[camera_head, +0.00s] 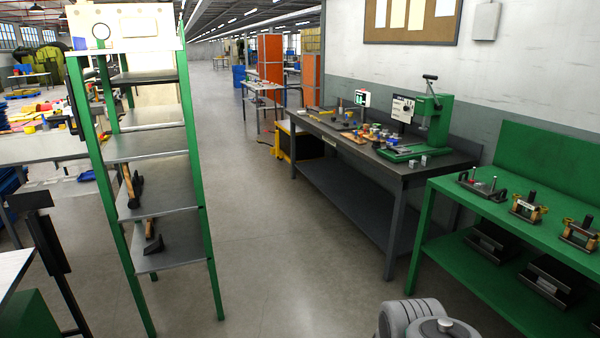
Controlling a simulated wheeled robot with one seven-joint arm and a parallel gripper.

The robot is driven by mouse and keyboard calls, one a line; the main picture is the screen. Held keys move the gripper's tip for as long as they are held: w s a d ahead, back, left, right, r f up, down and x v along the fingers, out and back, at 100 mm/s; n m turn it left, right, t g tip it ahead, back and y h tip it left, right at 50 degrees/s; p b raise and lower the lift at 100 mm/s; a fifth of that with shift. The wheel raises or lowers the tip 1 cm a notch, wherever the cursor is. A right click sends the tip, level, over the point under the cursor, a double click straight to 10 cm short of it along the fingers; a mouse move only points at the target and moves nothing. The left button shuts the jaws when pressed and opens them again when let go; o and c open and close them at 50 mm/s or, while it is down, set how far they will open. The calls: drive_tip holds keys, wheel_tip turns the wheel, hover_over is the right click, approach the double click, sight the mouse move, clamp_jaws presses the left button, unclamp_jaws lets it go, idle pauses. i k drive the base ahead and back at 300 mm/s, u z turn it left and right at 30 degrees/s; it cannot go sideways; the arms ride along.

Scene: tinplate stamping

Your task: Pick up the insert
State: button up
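I cannot tell for sure which thing is the insert. Two small grey metal blocks, one of them here (425,160), sit at the front right end of the dark workbench (340,130), beside a green press (432,120). On the green bench (450,194) at the right are several tooling sets: a dark one with upright pins (482,187) and two with brass-coloured parts, one in the middle (527,206) and one at the right edge (579,234). A grey rounded part of my arm shows at the bottom. My gripper is not in view.
Dark blocks (547,279) lie on the green bench's lower shelf. A green-framed shelf rack (160,200) with hammers (132,187) stands at left. The concrete floor (280,250) between rack and benches is clear.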

sight(374, 129)
drive_tip(key=u, duration=0.1)
drive_tip(key=i, duration=2.65)
drive_tip(key=z, duration=0.6)
drive_tip(key=i, duration=1.15)
drive_tip(key=z, duration=0.3)
